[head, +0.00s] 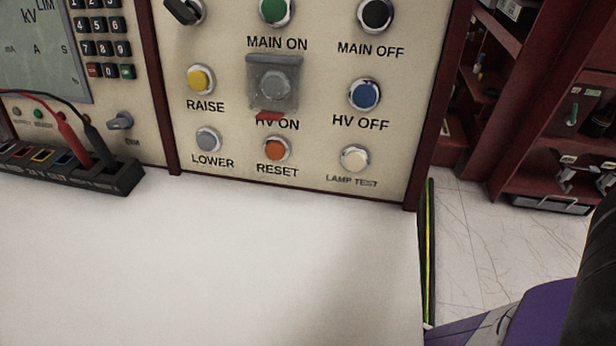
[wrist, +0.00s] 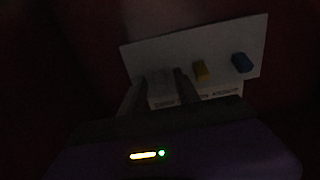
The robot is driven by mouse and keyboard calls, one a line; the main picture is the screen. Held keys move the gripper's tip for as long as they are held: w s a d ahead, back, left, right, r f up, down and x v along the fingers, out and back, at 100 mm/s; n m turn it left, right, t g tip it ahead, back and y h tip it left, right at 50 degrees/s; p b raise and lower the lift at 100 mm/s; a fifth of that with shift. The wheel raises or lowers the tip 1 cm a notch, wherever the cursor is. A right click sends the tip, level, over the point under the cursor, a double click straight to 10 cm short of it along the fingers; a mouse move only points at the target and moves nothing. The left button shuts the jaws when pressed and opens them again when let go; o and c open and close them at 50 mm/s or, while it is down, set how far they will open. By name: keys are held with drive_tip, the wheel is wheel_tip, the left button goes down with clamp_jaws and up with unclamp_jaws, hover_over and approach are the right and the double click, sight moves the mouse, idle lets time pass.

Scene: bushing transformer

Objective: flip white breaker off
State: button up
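In the dark wrist view, a pale panel (wrist: 222,52) carries a row of small switches. A whitish block, seemingly the white breaker (wrist: 160,78), is at the left of the row. A yellow breaker (wrist: 201,70) and a blue breaker (wrist: 241,62) sit to its right. My gripper (wrist: 160,88) is open, its two dark fingers apart on either side of the white breaker in the picture. Whether a finger touches it, and the position of its lever, I cannot tell. The head view shows neither these breakers nor my gripper's fingers.
In the head view, a control panel (head: 225,120) with several buttons stands behind a bare white desk (head: 200,255). A black socket strip (head: 120,180) with red and black leads is at left. Dark red shelving (head: 545,190) stands at right beyond open tiled floor (head: 480,240).

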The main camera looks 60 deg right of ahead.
drive_tip(key=shift+c, duration=0.2)
clamp_jaws()
drive_tip(key=shift+f, duration=0.1)
drive_tip(key=shift+w+d+f+t+h+b, duration=0.1)
drive_tip(key=shift+f+t+h+b, duration=0.3)
drive_tip(key=shift+h+b, duration=0.8)
drive_tip(key=shift+a+f+t+h+b, duration=0.1)
drive_tip(key=shift+f+t+h+b, duration=0.3)
drive_tip(key=shift+h+b, duration=0.8)
drive_tip(key=shift+w+d+f+t+h+b, duration=0.1)
drive_tip(key=shift+f+t+h+b, duration=0.45)
drive_tip(key=shift+b, duration=1.1)
drive_tip(key=shift+s+h, duration=0.1)
drive_tip(key=shift+h, duration=0.35)
